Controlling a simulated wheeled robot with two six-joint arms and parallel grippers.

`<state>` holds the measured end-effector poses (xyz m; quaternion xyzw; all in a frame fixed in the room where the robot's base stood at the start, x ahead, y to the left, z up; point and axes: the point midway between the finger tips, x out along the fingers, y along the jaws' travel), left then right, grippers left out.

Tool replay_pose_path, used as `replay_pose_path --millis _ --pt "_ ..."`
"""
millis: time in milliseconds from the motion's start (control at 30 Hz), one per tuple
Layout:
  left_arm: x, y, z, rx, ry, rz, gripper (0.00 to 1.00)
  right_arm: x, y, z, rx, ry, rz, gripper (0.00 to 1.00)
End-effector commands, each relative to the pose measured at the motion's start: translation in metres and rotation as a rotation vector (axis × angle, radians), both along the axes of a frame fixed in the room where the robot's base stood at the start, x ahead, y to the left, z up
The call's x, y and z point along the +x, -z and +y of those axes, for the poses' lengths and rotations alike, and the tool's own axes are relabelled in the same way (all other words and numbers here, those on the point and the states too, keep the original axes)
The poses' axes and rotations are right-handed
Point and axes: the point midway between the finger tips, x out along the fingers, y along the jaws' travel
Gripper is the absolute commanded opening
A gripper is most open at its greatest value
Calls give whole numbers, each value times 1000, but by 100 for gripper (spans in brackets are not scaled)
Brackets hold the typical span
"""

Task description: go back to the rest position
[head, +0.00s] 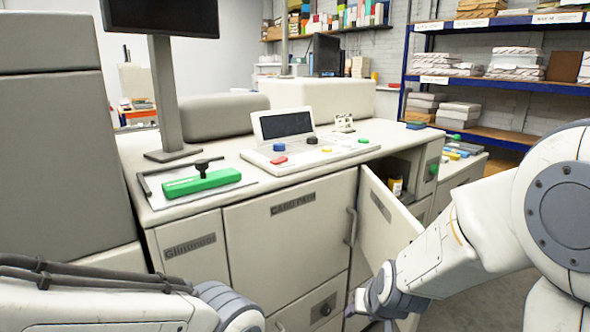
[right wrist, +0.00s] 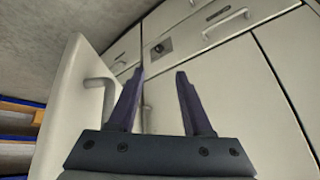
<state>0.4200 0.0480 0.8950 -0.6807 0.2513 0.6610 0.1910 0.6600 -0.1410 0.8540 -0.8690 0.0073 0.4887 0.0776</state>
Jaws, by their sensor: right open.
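My right gripper (head: 362,303) is low in front of the cabinet, at the lower middle of the head view. In the right wrist view its two dark fingers (right wrist: 160,95) stand apart with nothing between them. A white cabinet door (head: 388,213) stands swung open just beyond my right forearm.
The CARD PATH door (head: 290,235) is shut. Shelves with paper stacks (head: 515,62) stand at the back right. Open floor shows at the lower right.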

Motion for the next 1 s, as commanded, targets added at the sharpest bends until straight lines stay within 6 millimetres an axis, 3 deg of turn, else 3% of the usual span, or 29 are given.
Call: replay_pose_path --millis 100,400,667,1000 --pt "0 0 0 0 0 0 50 -34 7 -14 -31 -43 104 50" --pt "0 0 0 0 0 0 50 -109 18 -47 -119 -108 327 50" --pt "0 0 0 0 0 0 50 -127 2 5 -127 -274 347 50" --pt "0 0 0 0 0 0 50 -175 -19 60 -150 -510 399 50"
